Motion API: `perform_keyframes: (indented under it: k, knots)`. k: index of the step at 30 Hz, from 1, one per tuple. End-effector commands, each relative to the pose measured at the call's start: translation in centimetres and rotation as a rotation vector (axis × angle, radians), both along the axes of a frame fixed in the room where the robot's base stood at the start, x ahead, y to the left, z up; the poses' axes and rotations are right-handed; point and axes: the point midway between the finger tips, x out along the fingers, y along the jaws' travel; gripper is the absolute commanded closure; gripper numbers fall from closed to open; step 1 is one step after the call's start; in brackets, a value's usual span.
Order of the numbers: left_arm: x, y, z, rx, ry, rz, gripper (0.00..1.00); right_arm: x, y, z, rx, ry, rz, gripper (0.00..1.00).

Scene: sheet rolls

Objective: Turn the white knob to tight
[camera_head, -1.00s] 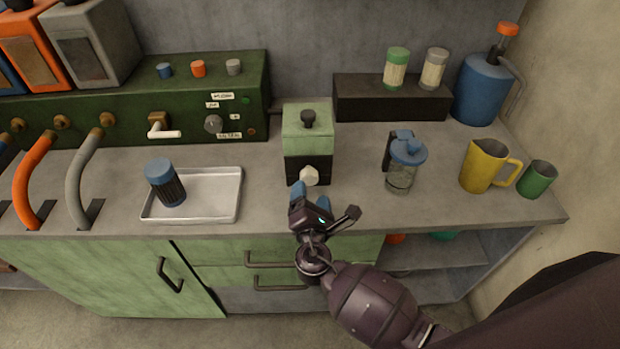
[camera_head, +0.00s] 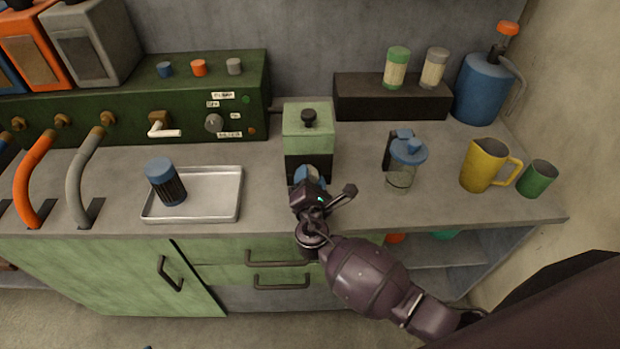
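A small green box (camera_head: 308,130) with a dark lower front and a black top knob stands on the counter. The white knob on its lower front is now almost wholly covered by my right gripper, so its angle cannot be read. Whether the fingers are closed on the knob is hidden. My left gripper does not show.
A metal tray (camera_head: 222,196) with a blue-capped dark jar (camera_head: 166,183) is left of the box. A clear blue-lidded jar (camera_head: 402,176), yellow jug (camera_head: 482,168) and green cup (camera_head: 537,179) stand right. Behind left is a green control panel (camera_head: 100,118).

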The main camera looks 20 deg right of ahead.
Motion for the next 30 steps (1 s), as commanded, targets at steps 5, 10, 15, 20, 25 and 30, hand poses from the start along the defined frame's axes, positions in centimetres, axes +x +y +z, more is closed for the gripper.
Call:
perform_keyframes:
  k: [5, 10, 15, 20, 25, 30]
  knots:
    - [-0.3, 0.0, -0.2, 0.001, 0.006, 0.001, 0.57, 0.0, 0.0, -0.1, 0.002, 0.0, -0.001, 0.77]
    - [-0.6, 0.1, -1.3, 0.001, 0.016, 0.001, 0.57, -0.1, 0.0, -0.4, 0.063, -0.016, -0.001, 0.77]
    - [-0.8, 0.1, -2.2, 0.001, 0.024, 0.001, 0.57, 0.0, 0.0, -0.2, 0.129, -0.036, 0.0, 0.77]
    - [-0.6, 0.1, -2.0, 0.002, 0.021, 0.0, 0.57, 0.0, 0.0, 0.0, 0.131, -0.037, 0.001, 0.77]
    - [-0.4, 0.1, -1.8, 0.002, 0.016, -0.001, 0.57, 0.0, 0.0, 0.0, 0.13, -0.037, 0.001, 0.38]
    - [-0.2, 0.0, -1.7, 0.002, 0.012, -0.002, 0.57, 0.0, 0.0, 0.0, 0.129, -0.036, 0.001, 0.28]
